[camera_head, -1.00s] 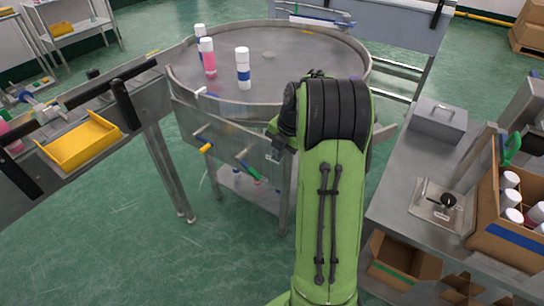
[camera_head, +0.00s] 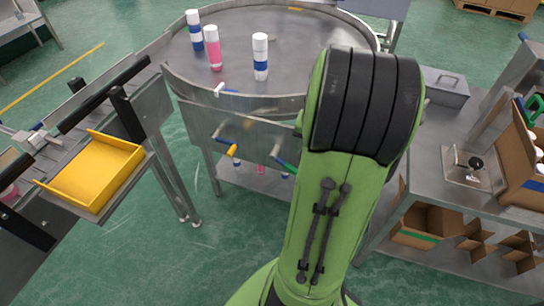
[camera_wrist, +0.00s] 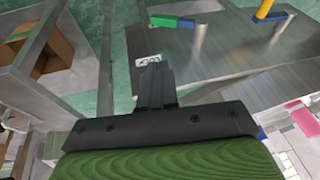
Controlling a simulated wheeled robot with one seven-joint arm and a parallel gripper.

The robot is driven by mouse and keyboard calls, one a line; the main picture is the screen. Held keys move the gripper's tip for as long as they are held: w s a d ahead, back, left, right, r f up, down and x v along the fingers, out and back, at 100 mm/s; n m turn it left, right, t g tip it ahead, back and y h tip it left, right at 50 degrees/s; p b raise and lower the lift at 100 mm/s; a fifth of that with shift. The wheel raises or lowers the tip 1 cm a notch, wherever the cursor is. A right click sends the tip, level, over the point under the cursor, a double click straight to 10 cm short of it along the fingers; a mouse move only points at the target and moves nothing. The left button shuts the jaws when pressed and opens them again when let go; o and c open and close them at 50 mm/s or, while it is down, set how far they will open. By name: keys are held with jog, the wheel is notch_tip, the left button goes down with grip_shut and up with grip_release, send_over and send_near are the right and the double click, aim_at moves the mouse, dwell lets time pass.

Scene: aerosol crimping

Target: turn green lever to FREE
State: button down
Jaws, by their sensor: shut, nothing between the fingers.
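The green lever (camera_wrist: 166,21) shows in the wrist view on the metal side panel (camera_wrist: 235,65) of the round table. Its bar points left from a metal pivot, with a blue section near the pivot. In the head view a short piece of the lever (camera_head: 286,166) shows beside my arm. A small white label plate (camera_wrist: 148,60) is on the panel; its lettering is too small to read. My gripper (camera_wrist: 154,72) is shut and empty, its tips close to the plate in the picture and apart from the lever. My arm hides the gripper in the head view.
A second lever, yellow and blue (camera_head: 232,150), is left of the green one. Bottles, including a pink one (camera_head: 214,48), stand on the round table (camera_head: 290,35). A yellow tray (camera_head: 95,172) is at left. A workbench (camera_head: 420,190) with cardboard boxes is at right.

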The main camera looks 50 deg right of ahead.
jog(key=b, duration=0.5)
send_near(294, 170)
jog(key=shift+m, duration=0.3)
jog(key=f, duration=0.1)
jog(key=w+d+f, duration=0.1)
jog(key=f, duration=0.1)
jog(key=w+d+f, duration=0.1)
jog(key=shift+w+d+f, duration=0.1)
jog(key=shift+d+f, duration=0.05)
jog(key=shift+f, duration=0.2)
jog(key=shift+w+f, duration=0.3)
jog(key=shift+f, duration=0.05)
